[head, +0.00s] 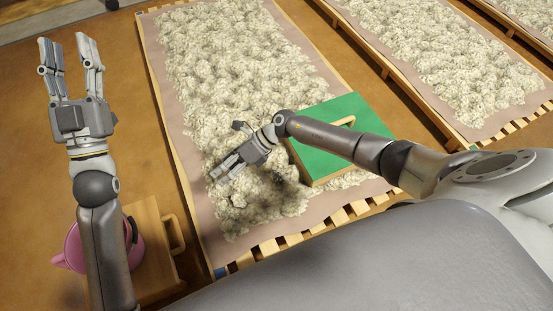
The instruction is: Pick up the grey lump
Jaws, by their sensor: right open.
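A dark grey lump (287,192) shows among the pale fluffy clumps (235,60) near the front of the middle bed. It lies just below my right forearm in the picture, and its edges blend into the paler clumps. My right gripper (224,165) is over the clumps, to the left of the grey lump, with its fingers pointing left and away from it. It is open, and I see nothing held in it. My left gripper (66,42) is raised at the far left, fingers up, open and empty, well away from the lump.
A green board (322,163) with a wooden handle lies on the bed's right side, partly under my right arm. A pink pot (72,247) and a wooden box (150,225) stand at the lower left. More slatted beds (440,60) lie right.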

